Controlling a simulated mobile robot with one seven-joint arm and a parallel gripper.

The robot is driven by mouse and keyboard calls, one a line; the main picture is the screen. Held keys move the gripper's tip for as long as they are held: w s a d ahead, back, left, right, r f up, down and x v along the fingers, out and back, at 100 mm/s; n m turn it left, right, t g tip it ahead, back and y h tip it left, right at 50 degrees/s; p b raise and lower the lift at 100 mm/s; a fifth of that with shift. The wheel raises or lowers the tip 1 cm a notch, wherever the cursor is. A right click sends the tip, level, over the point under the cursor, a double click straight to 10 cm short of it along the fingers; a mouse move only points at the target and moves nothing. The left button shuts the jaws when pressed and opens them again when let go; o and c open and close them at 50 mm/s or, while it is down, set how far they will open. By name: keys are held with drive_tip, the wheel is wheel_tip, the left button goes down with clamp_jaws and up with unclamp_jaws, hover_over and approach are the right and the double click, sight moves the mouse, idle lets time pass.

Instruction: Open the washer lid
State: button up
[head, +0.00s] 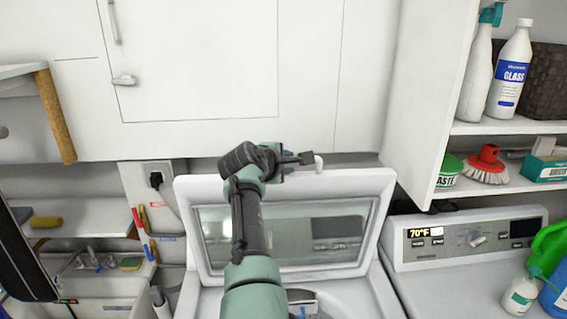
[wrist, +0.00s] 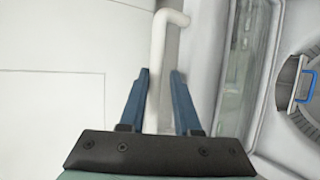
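The washer lid (head: 285,187) stands raised in the head view, its glass panel facing me and the washer's opening below it. Its inner side also shows at the right of the wrist view (wrist: 241,80). A white bar-like handle (head: 319,163) sticks up at the lid's top edge. In the wrist view the handle (wrist: 157,75) passes between the fingers of my gripper (wrist: 161,75). The fingers are apart, with a gap at the right of the handle. In the head view my gripper (head: 304,159) is at the lid's top edge. My arm hides part of the lid and opening.
White cabinets (head: 200,60) stand close behind the lid. A second machine with a control panel (head: 465,238) is on the right, with bottles on it. Shelves with a glass cleaner bottle (head: 510,70) and brush are above it. A sink (head: 95,270) is at left.

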drive_tip(key=b+v, duration=0.5)
drive_tip(key=v, duration=0.8)
drive_tip(key=shift+b, duration=0.35)
drive_tip(key=shift+w, duration=0.1)
